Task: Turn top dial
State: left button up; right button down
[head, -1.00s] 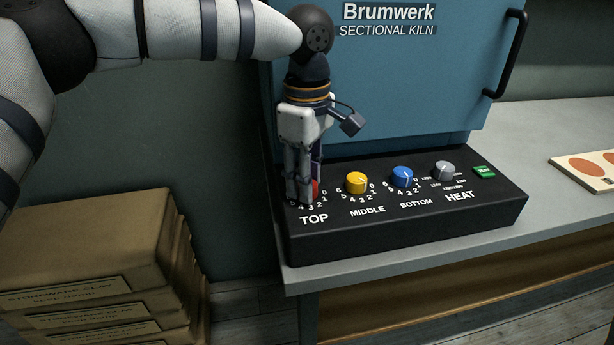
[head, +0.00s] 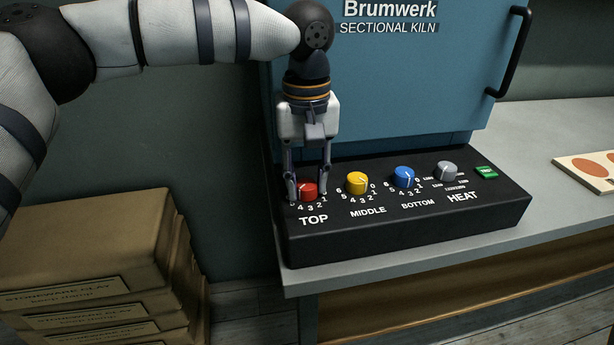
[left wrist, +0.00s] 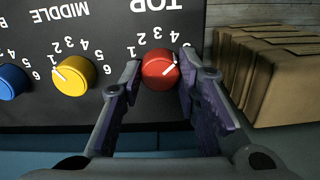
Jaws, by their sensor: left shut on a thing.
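The red top dial (head: 308,191) sits on the black control panel above the label TOP. My left gripper (head: 309,197) points down over it, one finger on each side, and is shut on the dial. In the left wrist view the red dial (left wrist: 160,71) lies between the fingertips (left wrist: 161,76). Its white mark points to the right and slightly up there, past the printed 4. My right gripper is not in view.
The yellow middle dial (head: 357,183), blue bottom dial (head: 402,178), grey heat dial (head: 446,171) and green button (head: 485,172) line the panel (head: 420,230). The blue kiln (head: 420,90) stands behind. Brown clay packs (head: 80,245) are stacked low at left.

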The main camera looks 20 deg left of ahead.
aim_at(306, 184)
pick_arm(q)
jog(key=shift+m, duration=1.1)
jog(key=o, duration=1.2)
jog(key=shift+c, duration=0.2)
notch_tip(306, 184, up, 12)
